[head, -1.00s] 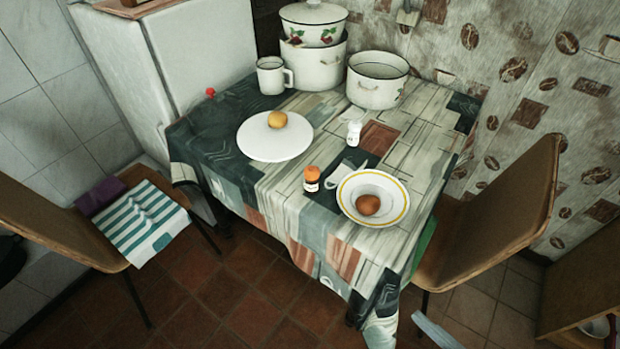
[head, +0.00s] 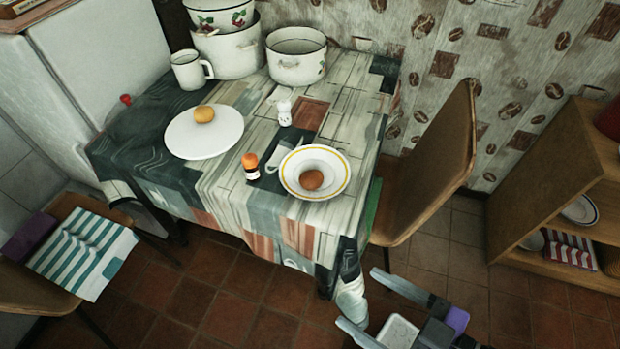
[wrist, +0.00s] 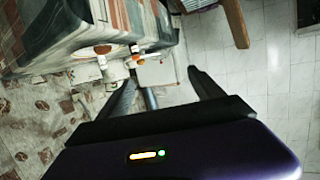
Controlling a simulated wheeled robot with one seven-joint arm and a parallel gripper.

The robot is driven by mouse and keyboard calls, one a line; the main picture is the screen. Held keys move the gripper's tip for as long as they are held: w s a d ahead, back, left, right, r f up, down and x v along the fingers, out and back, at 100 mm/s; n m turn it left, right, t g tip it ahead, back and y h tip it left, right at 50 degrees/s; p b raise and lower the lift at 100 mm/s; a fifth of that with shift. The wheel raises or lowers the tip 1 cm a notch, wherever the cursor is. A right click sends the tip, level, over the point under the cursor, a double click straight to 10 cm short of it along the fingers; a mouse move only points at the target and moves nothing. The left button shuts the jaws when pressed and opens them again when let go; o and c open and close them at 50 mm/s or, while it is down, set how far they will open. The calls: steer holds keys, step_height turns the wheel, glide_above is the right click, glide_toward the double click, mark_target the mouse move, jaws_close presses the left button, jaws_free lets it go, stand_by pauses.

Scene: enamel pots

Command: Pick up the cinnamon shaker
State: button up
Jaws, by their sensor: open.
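A small jar with an orange cap and dark label, which looks like the cinnamon shaker (head: 251,167), stands upright on the cloth-covered table (head: 215,183), near its front edge. A plate with a yellow rim (head: 339,187) stands just right of it, with a brown round item (head: 311,180) in it. My gripper (head: 358,297) is open and empty, low at the right, in front of the table and well apart from the jar. The wrist view shows its two spread fingers (wrist: 160,82) and the table edge at upper left; I cannot pick out the jar there for sure.
A white shaker (head: 285,113), a white round plate (head: 182,142) with a yellow-orange item (head: 204,114), a mug (head: 188,72) and enamel pots (head: 297,66) stand on the table. A chair (head: 432,165) stands close at the table's right, another (head: 40,290) at left.

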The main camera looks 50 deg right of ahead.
steer(key=shift+c, duration=0.9)
steer(key=shift+w+d+r, duration=0.1)
steer(key=shift+w+r, duration=0.05)
steer(key=shift+w, duration=0.1)
steer(key=shift+c, duration=0.9)
steer(key=m+h+p, duration=0.2)
steer(key=m+h, duration=0.1)
steer(key=h, duration=0.1)
glide_above(253, 168)
steer(key=s+a, duration=0.2)
step_height(253, 168, down, 2)
steer(key=f, duration=0.2)
steer(key=f+g, duration=0.1)
steer(key=f, duration=0.1)
steer(key=d+f+g, duration=0.1)
steer(key=f, duration=0.1)
steer(key=shift+f+m, duration=0.1)
steer(key=shift+m, duration=0.2)
steer(key=shift+w+d+f, duration=0.15)
steer(key=shift+f, duration=0.05)
steer(key=shift+x, duration=3.65)
